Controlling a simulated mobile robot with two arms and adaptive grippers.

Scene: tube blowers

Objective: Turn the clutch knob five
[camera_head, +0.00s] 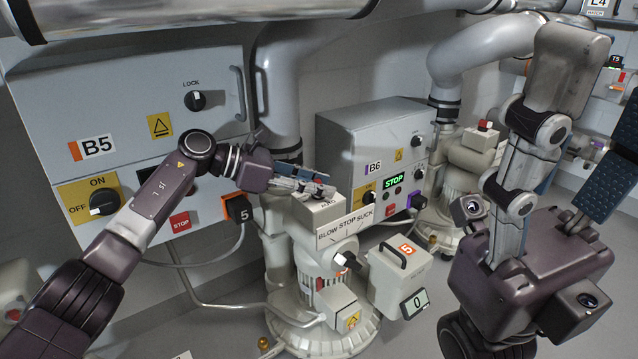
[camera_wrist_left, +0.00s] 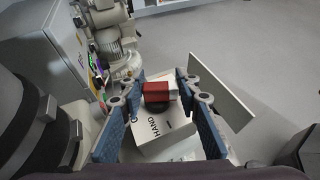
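Clutch knob five (camera_wrist_left: 158,92) is a bar, red with a white end, on a dark round base. It stands on a white box top lettered HAND in the left wrist view. In the head view this box, the lever housing of blower five (camera_head: 322,218), is lettered BLOW STOP SUCK, and the knob is largely hidden by my left fingers. My left gripper (camera_head: 305,186) is over the box top, its blue-padded fingers open on either side of the knob with gaps visible. My right gripper (camera_head: 606,72) is raised at the right, close to the camera, fingers apart and empty, away from the blower.
Cabinet B5 (camera_head: 95,120) with ON/OFF and LOCK knobs stands at the left. Cabinet B6 (camera_head: 365,135) shows a green STOP display. A cable (camera_head: 205,262) runs below cabinet B5. Clear floor shows in the left wrist view.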

